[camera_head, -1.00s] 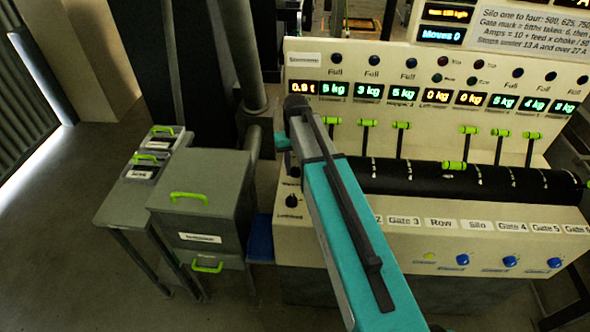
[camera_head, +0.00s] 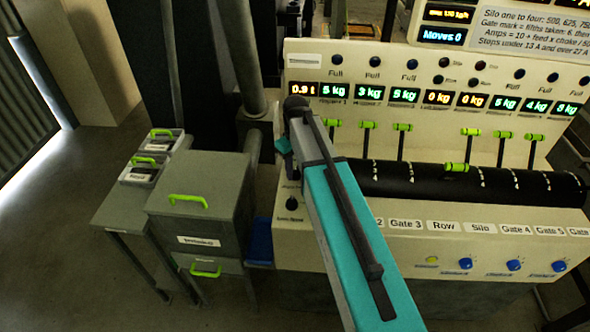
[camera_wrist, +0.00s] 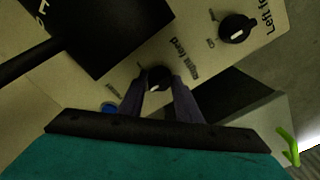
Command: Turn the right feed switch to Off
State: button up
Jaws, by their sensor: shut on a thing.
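In the wrist view, the right feed switch (camera_wrist: 158,73) is a small round black knob on a cream panel. Its label beside it is partly readable, and a white mark shows on the knob's near side. The two dark fingers of my gripper (camera_wrist: 158,92) are closed around this knob, one on each side. Its position words are too dark and small to read. The left feed switch (camera_wrist: 236,28), a similar black knob with a white mark, sits up and to the right, clear of the fingers. In the head view my fingers are hidden and the knob cannot be made out.
In the head view, the cream machine (camera_head: 340,215) carries lit displays, green levers and blue knobs. A grey cabinet (camera_head: 190,225) with green handles stands to its left. Small trays (camera_head: 143,170) sit on a side table. Open floor lies at the left.

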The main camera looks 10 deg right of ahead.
aim_at(295, 170)
jog(key=o, duration=1.1)
jog(key=shift+c, duration=0.2)
jog(key=shift+r, duration=0.1)
notch_tip(295, 170, up, 14)
jog(key=b, duration=0.4)
jog(key=shift+f, duration=0.2)
dwell(0.3)
